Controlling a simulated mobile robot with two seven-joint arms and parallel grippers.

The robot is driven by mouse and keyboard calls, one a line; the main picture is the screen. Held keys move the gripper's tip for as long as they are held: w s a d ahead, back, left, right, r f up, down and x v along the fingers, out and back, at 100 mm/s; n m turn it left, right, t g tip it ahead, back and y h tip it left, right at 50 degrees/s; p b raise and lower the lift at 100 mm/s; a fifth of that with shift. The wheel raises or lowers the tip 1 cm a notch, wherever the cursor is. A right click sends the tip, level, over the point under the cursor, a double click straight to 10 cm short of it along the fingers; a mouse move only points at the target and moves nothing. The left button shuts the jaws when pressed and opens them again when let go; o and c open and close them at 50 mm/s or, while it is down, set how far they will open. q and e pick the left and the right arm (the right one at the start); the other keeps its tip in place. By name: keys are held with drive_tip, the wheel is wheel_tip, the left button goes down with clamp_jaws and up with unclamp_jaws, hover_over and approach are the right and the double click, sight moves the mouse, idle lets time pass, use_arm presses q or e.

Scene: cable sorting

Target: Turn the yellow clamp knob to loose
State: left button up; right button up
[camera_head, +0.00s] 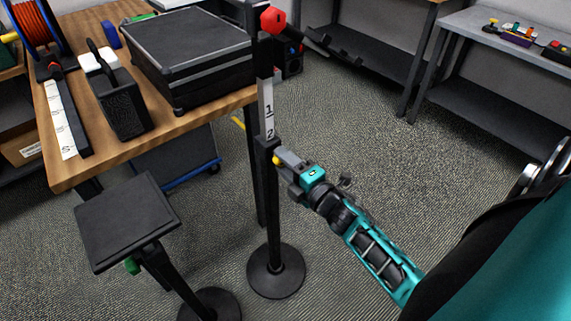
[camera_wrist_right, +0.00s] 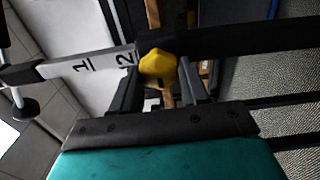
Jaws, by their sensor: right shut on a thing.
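The yellow clamp knob (camera_wrist_right: 158,68) sits on the side of a black post with a white number scale (camera_head: 266,108). In the wrist view it lies between the two dark fingers of my right gripper (camera_wrist_right: 160,90), which are shut on it. In the head view only a small bit of the knob (camera_head: 276,160) shows beside my right gripper (camera_head: 283,162), which reaches the post from the right. The post stands upright on a round black base (camera_head: 275,271). My left gripper is not in view.
A small black platform on a stand (camera_head: 126,220) is in front. A red knob (camera_head: 273,20) tops the post. Open carpet lies right.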

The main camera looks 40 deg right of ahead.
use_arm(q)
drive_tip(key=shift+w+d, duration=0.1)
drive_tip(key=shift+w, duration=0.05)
use_arm(e)
drive_tip(key=shift+f+n, duration=0.1)
drive_tip(key=shift+n, duration=0.9)
drive_tip(key=o, duration=1)
drive_tip(key=shift+o, duration=0.2)
drive_tip(key=s+d, duration=0.1)
drive_tip(key=s, duration=1.2)
drive_tip(key=shift+w, duration=0.1)
use_arm(q)
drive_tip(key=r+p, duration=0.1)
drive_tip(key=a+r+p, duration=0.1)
drive_tip(key=p, duration=0.1)
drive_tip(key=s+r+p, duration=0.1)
drive_tip(key=p, duration=0.1)
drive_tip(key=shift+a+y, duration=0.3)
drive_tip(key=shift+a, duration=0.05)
use_arm(e)
drive_tip(key=s+a+f+m+g, duration=0.1)
drive_tip(key=a+f+m+g, duration=0.1)
drive_tip(key=a+m, duration=0.4)
drive_tip(key=s+a+f+m+g+y, duration=0.1)
drive_tip(key=a+m+g, duration=0.4)
drive_tip(key=m, duration=0.7)
drive_tip(key=shift+s+a+f+m, duration=0.3)
drive_tip(key=shift+s+a+f, duration=0.15)
drive_tip(key=shift+a, duration=0.7)
